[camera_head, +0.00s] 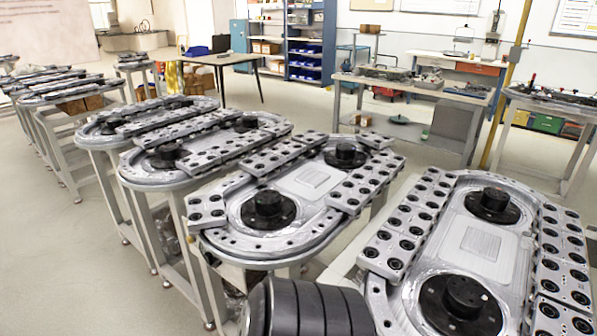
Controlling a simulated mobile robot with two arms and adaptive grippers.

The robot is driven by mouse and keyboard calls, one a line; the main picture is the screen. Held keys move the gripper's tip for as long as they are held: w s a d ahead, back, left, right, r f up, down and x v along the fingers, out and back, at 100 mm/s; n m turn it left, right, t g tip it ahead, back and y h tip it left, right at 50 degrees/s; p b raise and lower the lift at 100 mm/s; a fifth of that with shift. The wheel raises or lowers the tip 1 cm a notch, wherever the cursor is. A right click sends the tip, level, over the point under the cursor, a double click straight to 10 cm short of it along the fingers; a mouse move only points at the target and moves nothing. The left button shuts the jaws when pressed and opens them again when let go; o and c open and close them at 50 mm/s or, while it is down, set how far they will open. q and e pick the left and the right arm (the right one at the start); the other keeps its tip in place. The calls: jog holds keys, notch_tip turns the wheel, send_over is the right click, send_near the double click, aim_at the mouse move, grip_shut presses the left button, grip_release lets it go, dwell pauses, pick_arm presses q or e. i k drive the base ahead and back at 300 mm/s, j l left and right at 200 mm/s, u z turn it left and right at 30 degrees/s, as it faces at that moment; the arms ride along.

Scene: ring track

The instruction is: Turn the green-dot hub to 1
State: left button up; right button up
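Several oval ring tracks stand on grey metal stands. The nearest track on the right (481,243) has two black round hubs, a far hub (494,203) and a near hub (462,300). The middle track (312,181) also has two, a near hub (269,207) and a far hub (345,155). I see no green dot or numbers on any hub at this size, so I cannot tell which one is the green-dot hub. Neither of my grippers shows in the head view.
A black ribbed cylinder (308,310) fills the bottom middle; I cannot tell what it belongs to. More tracks (195,140) stand at the left. A workbench (415,92) and a blue shelf (311,45) are behind. Open floor (70,265) lies at the lower left.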

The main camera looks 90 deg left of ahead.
aim_at(267, 203)
jog(key=i+u, duration=0.2)
jog(key=u, duration=2.9)
